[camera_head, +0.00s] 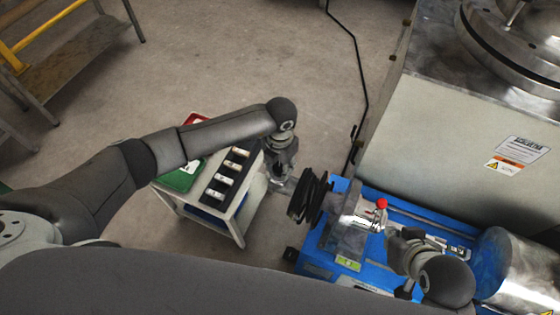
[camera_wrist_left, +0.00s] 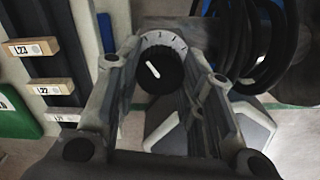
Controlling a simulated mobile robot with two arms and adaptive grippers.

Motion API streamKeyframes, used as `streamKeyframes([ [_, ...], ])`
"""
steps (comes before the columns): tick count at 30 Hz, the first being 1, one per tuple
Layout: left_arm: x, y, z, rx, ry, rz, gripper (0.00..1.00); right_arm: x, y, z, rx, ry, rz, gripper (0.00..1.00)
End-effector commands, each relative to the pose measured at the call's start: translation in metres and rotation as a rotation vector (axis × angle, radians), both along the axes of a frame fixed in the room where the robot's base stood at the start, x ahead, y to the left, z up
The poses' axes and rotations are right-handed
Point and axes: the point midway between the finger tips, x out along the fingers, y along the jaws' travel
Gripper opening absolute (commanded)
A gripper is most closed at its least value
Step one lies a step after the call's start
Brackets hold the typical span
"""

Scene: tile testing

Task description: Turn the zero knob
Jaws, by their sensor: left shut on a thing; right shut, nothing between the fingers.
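The zero knob (camera_wrist_left: 160,72) is a black round knob with a white pointer line, in front of a pale dial (camera_wrist_left: 165,42) with numbers, in the left wrist view. The pointer slants from upper left to lower right. My left gripper (camera_wrist_left: 157,75) has its two fingers on either side of the knob and is shut on it. In the head view my left gripper (camera_head: 281,180) is between the white cart and the blue machine, and the knob cannot be made out there. My right gripper (camera_head: 395,238) is shut and empty above the blue machine.
The white cart (camera_head: 237,228) carries a black rack (camera_head: 213,199) of labelled tiles and a green tray (camera_head: 180,179). The blue machine (camera_head: 340,262) has black coiled hose (camera_head: 308,195) and a red ball handle (camera_head: 381,203). A large grey cabinet (camera_head: 450,150) stands behind.

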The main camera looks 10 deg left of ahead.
Motion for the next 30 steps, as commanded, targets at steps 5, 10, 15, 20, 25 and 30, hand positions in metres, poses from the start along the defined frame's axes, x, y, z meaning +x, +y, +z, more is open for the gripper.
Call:
streamKeyframes([
  [5, 0.000, 0.000, 0.003, 0.001, 0.001, 0.158, 0.12, -0.050, -0.015, -0.007, -0.046, 0.227, -0.019, 0.00],
  [10, 0.000, 0.000, 0.003, 0.001, 0.001, 0.308, 0.12, -0.047, -0.014, 0.004, -0.044, 0.214, -0.017, 0.00],
  [15, 0.000, 0.000, 0.003, 0.001, 0.002, 0.459, 0.12, -0.046, -0.013, 0.010, -0.043, 0.215, -0.017, 0.00],
  [20, 0.000, 0.000, 0.003, 0.002, 0.001, 0.585, 0.12, -0.036, -0.012, -0.028, -0.045, 0.237, -0.015, 0.00],
  [25, 0.000, 0.000, 0.002, 0.002, 0.001, 0.691, 0.12, -0.032, -0.010, -0.055, -0.045, 0.249, -0.012, 0.00],
  [30, 0.000, 0.000, 0.001, 0.001, 0.001, 0.763, 0.12, -0.030, -0.010, -0.074, -0.045, 0.257, -0.010, 0.00],
])
